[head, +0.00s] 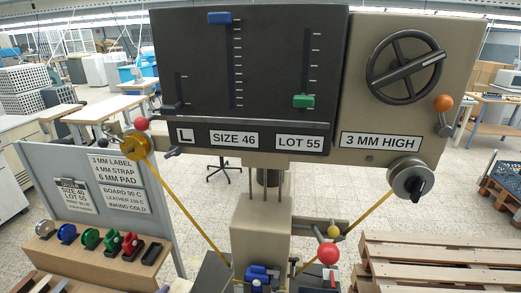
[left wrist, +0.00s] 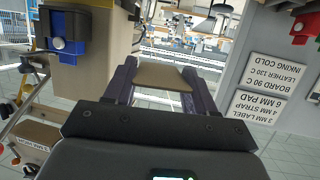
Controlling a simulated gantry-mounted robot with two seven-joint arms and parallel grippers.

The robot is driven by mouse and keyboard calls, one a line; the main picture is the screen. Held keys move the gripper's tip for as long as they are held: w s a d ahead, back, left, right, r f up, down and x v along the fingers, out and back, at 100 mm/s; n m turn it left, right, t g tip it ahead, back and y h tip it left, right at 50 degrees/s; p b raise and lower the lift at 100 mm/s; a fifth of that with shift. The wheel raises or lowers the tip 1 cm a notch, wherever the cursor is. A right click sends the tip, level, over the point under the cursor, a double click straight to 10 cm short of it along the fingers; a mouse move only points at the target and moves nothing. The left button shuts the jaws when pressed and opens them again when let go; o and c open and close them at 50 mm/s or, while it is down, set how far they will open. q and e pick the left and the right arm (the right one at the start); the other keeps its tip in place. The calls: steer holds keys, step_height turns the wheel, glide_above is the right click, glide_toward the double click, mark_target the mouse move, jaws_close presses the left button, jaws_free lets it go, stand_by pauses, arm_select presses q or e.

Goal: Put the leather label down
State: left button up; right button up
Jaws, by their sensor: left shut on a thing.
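My left gripper (left wrist: 158,82) shows in the left wrist view, its two dark fingers shut on the leather label (left wrist: 160,76). The label is a flat tan piece held between the fingertips, clear of any surface that I can see. In the head view I cannot make out the label or either gripper. The foil stamping machine (head: 250,70) fills the middle of that view, with its beige column (head: 262,228) below the dark panel.
A grey board (head: 100,195) with printed signs stands at the left, behind a wooden rack (head: 100,262) of coloured rolls. Wooden pallets (head: 440,262) lie at the lower right. A blue fitting (left wrist: 66,32) on the machine is near the gripper in the left wrist view.

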arm_select(q)
steer(key=f+b, duration=1)
steer(key=b, duration=0.1)
steer(key=shift+s+d+f, duration=0.15)
steer(key=shift+d+f, duration=0.15)
steer(key=shift+d, duration=0.05)
steer(key=s+r+n+y+p, duration=0.3)
steer(key=r+p, duration=1.1)
steer(key=p, duration=1.4)
steer(key=s+y, duration=0.1)
steer(key=s, duration=0.2)
steer(key=shift+s+t, duration=0.25)
steer(key=shift+t, duration=0.05)
